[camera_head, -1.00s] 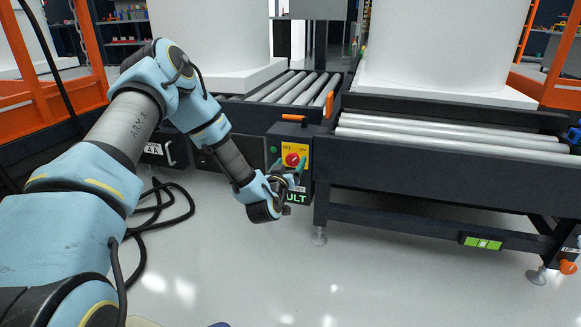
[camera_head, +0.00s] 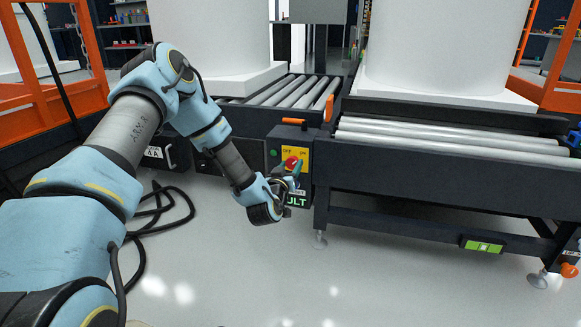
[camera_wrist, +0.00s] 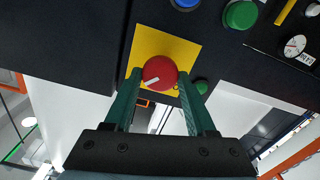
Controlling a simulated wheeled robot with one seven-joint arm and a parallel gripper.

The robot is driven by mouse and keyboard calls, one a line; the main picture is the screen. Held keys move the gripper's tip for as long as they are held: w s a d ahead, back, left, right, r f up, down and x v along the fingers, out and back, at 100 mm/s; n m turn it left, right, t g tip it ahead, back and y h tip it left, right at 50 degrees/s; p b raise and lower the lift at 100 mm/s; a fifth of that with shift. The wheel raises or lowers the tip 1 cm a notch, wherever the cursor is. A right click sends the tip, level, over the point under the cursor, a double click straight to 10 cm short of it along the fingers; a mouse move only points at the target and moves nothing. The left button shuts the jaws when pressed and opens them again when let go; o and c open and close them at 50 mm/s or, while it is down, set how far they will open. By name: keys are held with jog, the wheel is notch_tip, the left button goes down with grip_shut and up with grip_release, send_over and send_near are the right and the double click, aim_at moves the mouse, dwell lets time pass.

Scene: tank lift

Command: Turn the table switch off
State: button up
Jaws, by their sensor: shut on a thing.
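The table switch is a round red knob (camera_head: 290,163) on a yellow plate (camera_head: 302,156), mounted on a dark box at the end of the conveyor table. In the wrist view the red knob (camera_wrist: 160,72) has a white mark pointing to its lower left, and the yellow plate (camera_wrist: 150,45) shows behind it. My gripper (camera_head: 294,174) is at the knob. In the wrist view its green fingers (camera_wrist: 159,82) stand on either side of the knob and are shut on it. In the head view the wrist and fingers partly cover the knob and plate.
A lit green display (camera_head: 296,202) sits just below the knob. The roller conveyor (camera_head: 450,150) carrying a white tank (camera_head: 435,45) is to the right. A black cable (camera_head: 165,210) lies on the floor at left. The floor in front is clear.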

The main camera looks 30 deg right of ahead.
grip_shut()
jog(key=n+p, duration=0.2)
jog(key=n, duration=0.2)
jog(key=shift+n, duration=0.4)
jog(key=n+p, duration=0.1)
jog(key=n, duration=0.2)
jog(key=shift+w+a+n, duration=0.1)
jog(key=shift+n, duration=0.2)
jog(key=n+p, duration=0.1)
jog(key=n, duration=0.4)
jog(key=shift+f, duration=0.1)
jog(key=shift+n+p, duration=0.3)
jog(key=shift+n, duration=2)
